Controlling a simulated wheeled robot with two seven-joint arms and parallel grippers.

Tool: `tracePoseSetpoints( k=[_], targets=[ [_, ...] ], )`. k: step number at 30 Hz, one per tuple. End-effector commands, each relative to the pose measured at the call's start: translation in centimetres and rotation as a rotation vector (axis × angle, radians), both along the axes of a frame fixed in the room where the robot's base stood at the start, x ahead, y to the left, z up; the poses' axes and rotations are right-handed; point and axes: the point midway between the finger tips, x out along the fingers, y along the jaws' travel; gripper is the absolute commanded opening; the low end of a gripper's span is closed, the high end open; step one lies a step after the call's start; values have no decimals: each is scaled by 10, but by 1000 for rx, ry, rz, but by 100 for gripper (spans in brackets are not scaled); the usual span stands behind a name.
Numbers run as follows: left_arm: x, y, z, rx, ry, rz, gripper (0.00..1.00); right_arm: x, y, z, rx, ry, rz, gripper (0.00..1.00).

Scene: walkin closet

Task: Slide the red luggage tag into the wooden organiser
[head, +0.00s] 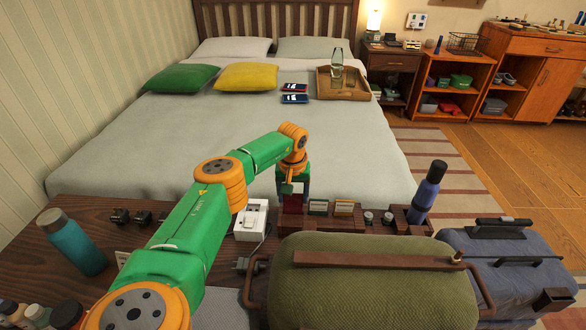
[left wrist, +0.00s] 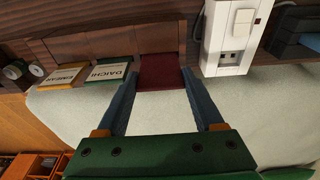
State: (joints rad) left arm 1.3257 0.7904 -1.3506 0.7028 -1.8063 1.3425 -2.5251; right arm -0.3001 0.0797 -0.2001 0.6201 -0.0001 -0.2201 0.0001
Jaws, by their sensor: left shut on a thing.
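The red luggage tag (head: 292,203) is dark red and hangs below my left gripper (head: 293,195). In the left wrist view the tag (left wrist: 160,73) lies between the tips of the two blue fingers, and the gripper is shut on it. The wooden organiser (head: 335,224) stands at the table's edge, with a green-edged tag (head: 318,207) and a yellow-edged tag (head: 343,207) standing in it. The red tag lines up with these, at the end beside the white socket block. I cannot tell how deep its lower edge is in a slot. My right gripper is out of view.
The white socket block (head: 250,220) stands close left of the organiser. A dark blue bottle (head: 427,193) stands to its right. A large olive bag (head: 370,285) lies in front, and a teal bottle (head: 72,242) stands far left. The bed (head: 200,125) lies behind.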

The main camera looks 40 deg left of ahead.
Motion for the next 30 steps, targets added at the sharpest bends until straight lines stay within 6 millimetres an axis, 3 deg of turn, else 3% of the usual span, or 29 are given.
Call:
tracePoseSetpoints(
  k=[30],
  targets=[
    [0,0,-17,0,0,0,16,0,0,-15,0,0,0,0]
  ],
)
